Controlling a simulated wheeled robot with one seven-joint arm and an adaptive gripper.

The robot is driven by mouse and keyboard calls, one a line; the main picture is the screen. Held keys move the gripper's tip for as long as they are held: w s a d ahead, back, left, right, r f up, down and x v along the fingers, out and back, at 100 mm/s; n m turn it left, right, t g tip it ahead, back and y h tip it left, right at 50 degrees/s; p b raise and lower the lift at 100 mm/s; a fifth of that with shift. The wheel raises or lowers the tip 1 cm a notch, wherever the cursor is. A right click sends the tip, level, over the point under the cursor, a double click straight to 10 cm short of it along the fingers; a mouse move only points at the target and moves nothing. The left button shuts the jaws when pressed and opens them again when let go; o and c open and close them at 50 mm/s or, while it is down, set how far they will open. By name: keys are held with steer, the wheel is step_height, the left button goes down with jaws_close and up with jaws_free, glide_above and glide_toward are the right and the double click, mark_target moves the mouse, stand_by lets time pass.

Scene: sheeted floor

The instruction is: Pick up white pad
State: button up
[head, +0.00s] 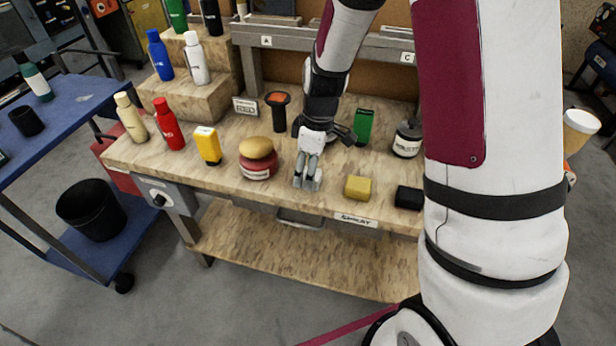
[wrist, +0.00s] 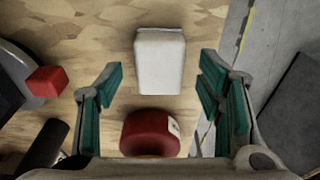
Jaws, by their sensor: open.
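The white pad (wrist: 160,60) is a pale block with rounded edges. It lies on the wooden bench top (head: 228,180), in the upper middle of the wrist view, ahead of and between the two teal-lined fingers. My gripper (head: 306,184) is open and points down over the bench. Nothing is gripped, and I see no finger touching the pad. I cannot make out the pad in the head view, where my gripper covers part of the bench. A round red thing with a white label (wrist: 150,132) lies close to my gripper, at the bottom of the wrist view.
A red tin with a yellow top (head: 257,160) stands left of my gripper. A yellow block (head: 358,187) and black block (head: 408,197) lie to the right. A red cube (wrist: 46,82) shows at the wrist view's left. The bench's front edge is close.

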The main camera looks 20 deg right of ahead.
step_height(320, 180, down, 2)
steer(key=shift+w+f, duration=0.1)
steer(key=c, duration=1.3)
steer(key=shift+c, duration=0.2)
steer(key=shift+r, duration=0.65)
steer(key=r, duration=0.2)
steer(key=shift+s+r, duration=0.35)
steer(key=shift+s, duration=0.05)
steer(key=s+r+p, duration=0.1)
steer(key=s+p, duration=0.3)
steer(key=s, duration=1.1)
steer(key=shift+s+r+p, duration=0.15)
steer(key=shift+p, duration=0.2)
